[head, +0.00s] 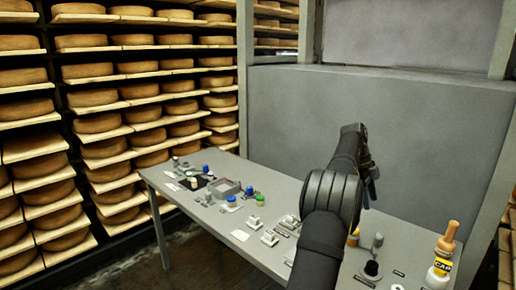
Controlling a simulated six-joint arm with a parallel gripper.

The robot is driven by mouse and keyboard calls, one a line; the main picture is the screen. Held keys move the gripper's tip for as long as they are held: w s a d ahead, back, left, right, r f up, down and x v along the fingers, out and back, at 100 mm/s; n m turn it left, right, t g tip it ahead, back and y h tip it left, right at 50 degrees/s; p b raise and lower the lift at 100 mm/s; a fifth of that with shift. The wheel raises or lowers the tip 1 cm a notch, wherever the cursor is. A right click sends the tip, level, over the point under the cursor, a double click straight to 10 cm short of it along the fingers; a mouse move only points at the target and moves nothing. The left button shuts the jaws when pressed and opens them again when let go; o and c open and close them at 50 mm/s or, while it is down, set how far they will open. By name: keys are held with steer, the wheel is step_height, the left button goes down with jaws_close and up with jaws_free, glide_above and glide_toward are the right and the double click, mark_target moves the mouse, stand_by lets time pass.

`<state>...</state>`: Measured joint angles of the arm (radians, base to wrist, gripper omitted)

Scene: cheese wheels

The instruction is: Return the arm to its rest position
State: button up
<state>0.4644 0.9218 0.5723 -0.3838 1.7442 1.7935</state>
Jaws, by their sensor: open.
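My black arm reaches up from the bottom of the head view and bends over the right part of the grey table (185,208). My gripper (373,188) shows as a small dark part at the far right side of the bent arm, above the table. It is open, and I see nothing held in it. Its fingertips are small and partly hidden by the arm links.
A bottle with a tan nozzle and yellow label (441,262) stands at the table's right end. A black round piece (372,269) is near the arm. Blue-capped (231,201) and green-capped (260,199) items stand left. Cheese shelves (120,95) and a grey wall (300,120) lie behind.

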mark_target(379, 236)
steer(key=x, duration=1.4)
steer(key=shift+s+d+f, duration=0.1)
steer(key=shift+d+f, duration=0.05)
steer(key=shift+f, duration=0.1)
steer(key=v, duration=1.7)
steer(key=x, duration=1.7)
steer(key=shift+s+d, duration=0.1)
steer(key=d+n+t, duration=0.5)
steer(key=d+n, duration=0.2)
steer(key=n, duration=0.8)
steer(key=shift+w+t+h, duration=0.3)
steer(key=shift+w, duration=0.2)
steer(key=shift+o, duration=0.4)
